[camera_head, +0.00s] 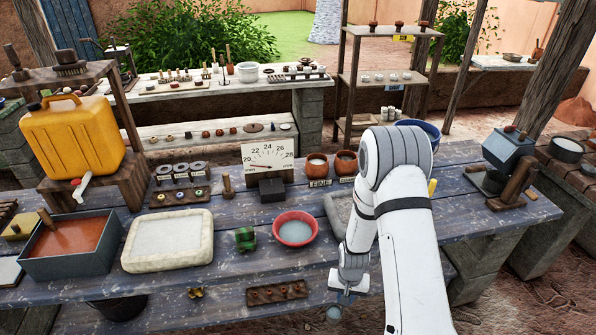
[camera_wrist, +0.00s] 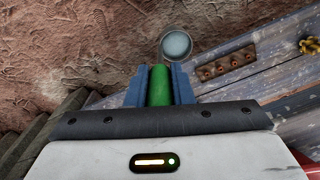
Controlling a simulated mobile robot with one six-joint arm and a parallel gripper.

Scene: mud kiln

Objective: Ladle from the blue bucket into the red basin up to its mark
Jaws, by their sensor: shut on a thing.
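My gripper (camera_head: 346,296) is low at the table's front edge, right of centre. In the wrist view its blue fingers are shut on the green handle of the ladle (camera_wrist: 160,88). The ladle's round bowl (camera_wrist: 177,44) is out past the fingertips, over the ground, with a pale grey-blue surface inside; I cannot tell how full it is. The bowl also shows in the head view (camera_head: 333,312). The red basin (camera_head: 295,244) stands on the table left of my arm, with pale grey liquid inside. Its mark is not discernible. The blue bucket (camera_head: 428,128) is partly hidden behind my arm.
A small green block (camera_head: 245,239) sits left of the basin. A dark strip with holes (camera_head: 277,293) lies on the front plank. A pale stone tray (camera_head: 340,207) is beside my arm. A blue crank machine (camera_head: 508,150) stands at the right.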

